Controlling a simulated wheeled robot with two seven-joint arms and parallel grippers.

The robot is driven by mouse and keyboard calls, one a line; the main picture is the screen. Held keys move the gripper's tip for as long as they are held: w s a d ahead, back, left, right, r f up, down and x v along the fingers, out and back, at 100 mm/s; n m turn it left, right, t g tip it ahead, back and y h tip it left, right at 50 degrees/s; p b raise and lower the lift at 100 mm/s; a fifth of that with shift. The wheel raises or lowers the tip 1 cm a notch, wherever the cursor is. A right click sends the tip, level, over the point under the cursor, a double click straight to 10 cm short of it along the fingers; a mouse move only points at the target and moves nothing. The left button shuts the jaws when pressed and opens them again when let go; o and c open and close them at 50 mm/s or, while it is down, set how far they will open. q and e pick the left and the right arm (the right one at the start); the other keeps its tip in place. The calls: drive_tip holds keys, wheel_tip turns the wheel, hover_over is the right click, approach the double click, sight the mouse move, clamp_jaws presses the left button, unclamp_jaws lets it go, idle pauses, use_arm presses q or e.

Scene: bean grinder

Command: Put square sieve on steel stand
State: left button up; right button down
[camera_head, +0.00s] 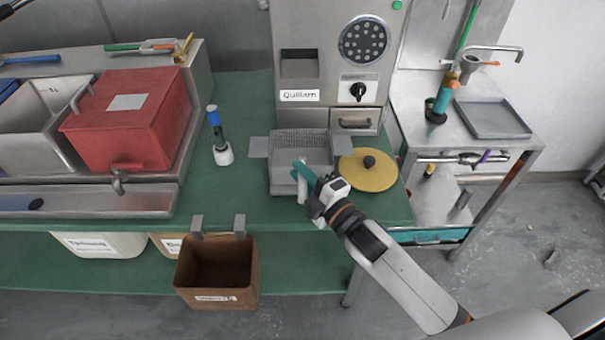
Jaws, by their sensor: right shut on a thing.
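The square sieve (301,143) is a grey box with a mesh panel and flat tabs at its sides. It sits in front of the grinder, over the green bench. My right gripper (304,180) is at its front side, shut on it; the fingers partly hide the front wall. Whether the sieve touches the bench or is held just above it I cannot tell. A steel stand (404,112) with a flat top, tap and lower shelf stands to the right of the bench. My left gripper is not in view.
The grinder (310,60) stands behind the sieve. A round yellow lid (368,180) lies close on its right. A blue-topped tool (216,130) stands upright to the left. A grey tray (492,118) takes up part of the stand's top. A brown bin (218,296) hangs at the front edge.

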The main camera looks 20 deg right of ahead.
drive_tip(key=c, duration=1.3)
unclamp_jaws()
drive_tip(key=shift+r, duration=0.1)
drive_tip(key=shift+s+d, duration=0.1)
drive_tip(key=shift+s, duration=0.2)
drive_tip(key=b+v, duration=0.1)
drive_tip(key=v, duration=1)
drive_tip(key=shift+s+b, duration=0.2)
drive_tip(key=shift+b, duration=0.15)
